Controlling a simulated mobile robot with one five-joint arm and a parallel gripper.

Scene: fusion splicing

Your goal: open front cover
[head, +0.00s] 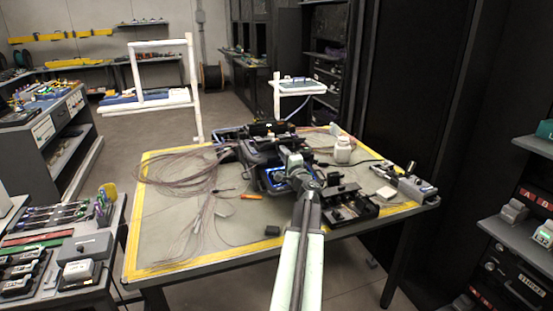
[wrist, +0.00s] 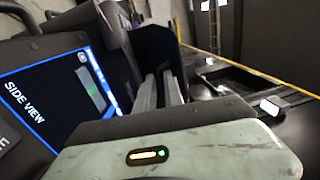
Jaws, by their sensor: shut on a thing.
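The fusion splicer (head: 265,180) is a dark machine at the back middle of the table, partly hidden behind my arm. Its lit screen (wrist: 45,105) reads "SIDE VIEW" in the wrist view, tilted at the left. My gripper (wrist: 165,88) is right beside the screen, with its two pale fingers close together. They reach to a dark upright panel (wrist: 155,45), which looks like the front cover, and are shut on it. The exact contact is dark and hard to see. In the head view my gripper (head: 291,158) is at the splicer, and the cover cannot be made out there.
The table (head: 205,252) has yellow tape edges. Loose fibre coils (head: 180,170) lie at its left, with an orange tool (head: 251,196) nearby. A white bottle (head: 343,150), a black open device (head: 348,203) and a grey device (head: 416,186) stand at the right.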

